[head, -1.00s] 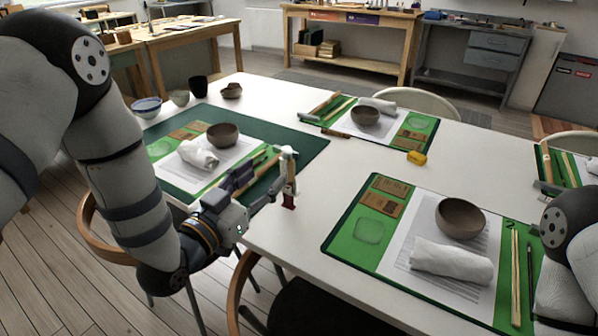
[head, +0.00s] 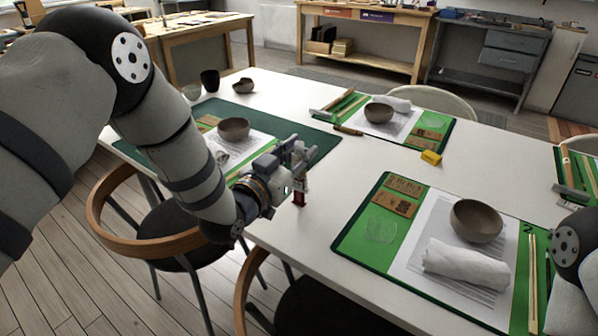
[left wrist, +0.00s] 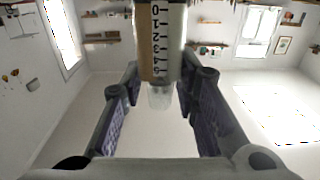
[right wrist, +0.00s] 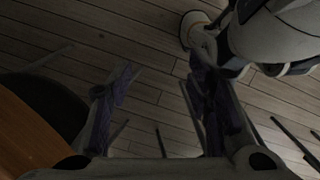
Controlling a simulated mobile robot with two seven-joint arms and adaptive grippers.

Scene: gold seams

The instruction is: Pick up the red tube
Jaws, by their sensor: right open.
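The red tube (head: 299,192) stands upright near the front edge of the white table; its red lower part shows below my left gripper (head: 298,156). In the left wrist view, a tube with a printed number scale (left wrist: 160,45) and a clear end sits between or just past the tips of my left gripper (left wrist: 162,75). The fingers look spread to both sides of it; I see no clear grip. The gripper hides the tube's upper part in the head view. My right gripper (right wrist: 162,80) is open and empty over the dark wooden floor.
A green mat (head: 353,245) with a bowl (head: 476,221) and rolled white cloth (head: 466,264) lies right of the tube. Another mat with a bowl (head: 233,129) is at left. Chairs (head: 150,245) stand along the front edge.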

